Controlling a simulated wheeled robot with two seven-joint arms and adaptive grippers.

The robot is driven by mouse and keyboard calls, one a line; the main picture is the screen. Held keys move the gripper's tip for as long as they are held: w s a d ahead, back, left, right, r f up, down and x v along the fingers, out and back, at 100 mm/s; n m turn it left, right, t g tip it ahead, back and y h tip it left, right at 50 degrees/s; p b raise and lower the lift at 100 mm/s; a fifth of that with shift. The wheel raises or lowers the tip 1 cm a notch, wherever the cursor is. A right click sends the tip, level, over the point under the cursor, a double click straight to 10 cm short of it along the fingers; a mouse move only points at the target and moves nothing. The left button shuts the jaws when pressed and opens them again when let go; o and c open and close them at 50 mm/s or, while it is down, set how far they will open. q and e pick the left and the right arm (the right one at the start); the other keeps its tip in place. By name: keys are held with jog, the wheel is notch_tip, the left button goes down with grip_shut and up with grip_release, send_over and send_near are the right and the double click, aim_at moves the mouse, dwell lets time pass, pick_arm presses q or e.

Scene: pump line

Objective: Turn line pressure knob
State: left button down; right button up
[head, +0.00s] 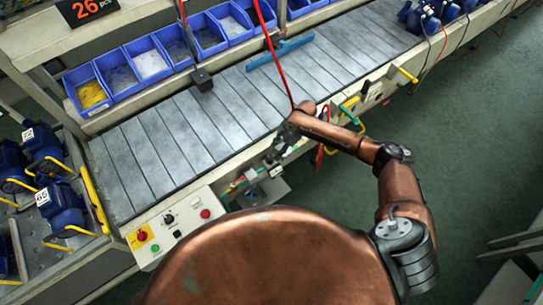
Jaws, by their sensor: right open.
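My right arm reaches in from the right to the front edge of the conveyor (190,140). My right gripper (272,157) is at its end, small in the picture, open, with its jaws near the fittings under the front edge. I cannot make out anything between the jaws. A pale control panel (150,262) stands at the near left end of the line, apart from the gripper. It carries a black knob (168,217), a red button on yellow (142,236) and another red button (205,213). Which knob is for line pressure cannot be read. My left gripper is out of view.
Blue bins (87,90) line the back of the conveyor. A red hose (275,55) hangs down close to my right wrist. Blue pumps (62,205) stand on a rack at left. Yellow handles (408,75) stick out along the front edge.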

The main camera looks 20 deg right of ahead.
aim_at(270, 157)
jog(key=x, duration=0.6)
jog(key=shift+a+f, duration=0.25)
jog(key=shift+f, duration=0.05)
jog(key=shift+c, duration=0.4)
